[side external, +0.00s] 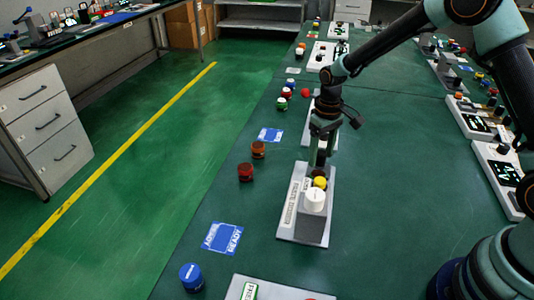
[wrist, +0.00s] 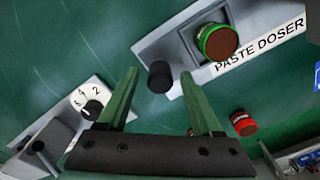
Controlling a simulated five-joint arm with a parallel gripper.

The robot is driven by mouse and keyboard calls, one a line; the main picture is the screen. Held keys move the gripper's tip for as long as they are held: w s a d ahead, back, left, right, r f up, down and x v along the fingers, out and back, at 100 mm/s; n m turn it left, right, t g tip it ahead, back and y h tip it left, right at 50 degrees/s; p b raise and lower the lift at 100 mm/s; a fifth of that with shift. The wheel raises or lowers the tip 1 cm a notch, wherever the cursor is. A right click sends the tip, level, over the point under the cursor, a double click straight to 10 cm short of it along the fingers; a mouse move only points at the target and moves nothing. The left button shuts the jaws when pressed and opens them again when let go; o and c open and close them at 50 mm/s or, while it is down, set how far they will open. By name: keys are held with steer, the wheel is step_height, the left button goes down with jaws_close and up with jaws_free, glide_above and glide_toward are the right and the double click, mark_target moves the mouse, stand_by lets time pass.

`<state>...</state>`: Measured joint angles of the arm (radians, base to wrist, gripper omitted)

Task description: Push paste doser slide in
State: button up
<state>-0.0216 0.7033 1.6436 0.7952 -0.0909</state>
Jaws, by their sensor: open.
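The paste doser (side external: 290,226) is a pale grey panel with a white label strip on the green table. In the side view it carries a white cylinder (side external: 314,201), a yellow knob (side external: 320,183) and a dark piece beyond them. The wrist view shows the labelled panel (wrist: 262,48), a red-brown round part with a green rim (wrist: 217,42), and a black knob (wrist: 160,79) at the panel's edge. My gripper (wrist: 158,73) is open, and the black knob shows between its fingertips. I cannot tell contact. In the side view my gripper (side external: 321,157) is at the panel's far end.
An orange-brown jar (side external: 258,150) and a red jar (side external: 246,173) stand left of the panel. A blue READY card (side external: 222,238) and a blue jar (side external: 192,277) are nearer the front left. Another panel with a numbered dial (wrist: 92,108) shows in the wrist view.

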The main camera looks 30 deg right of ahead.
jaws_close()
stand_by(1.5)
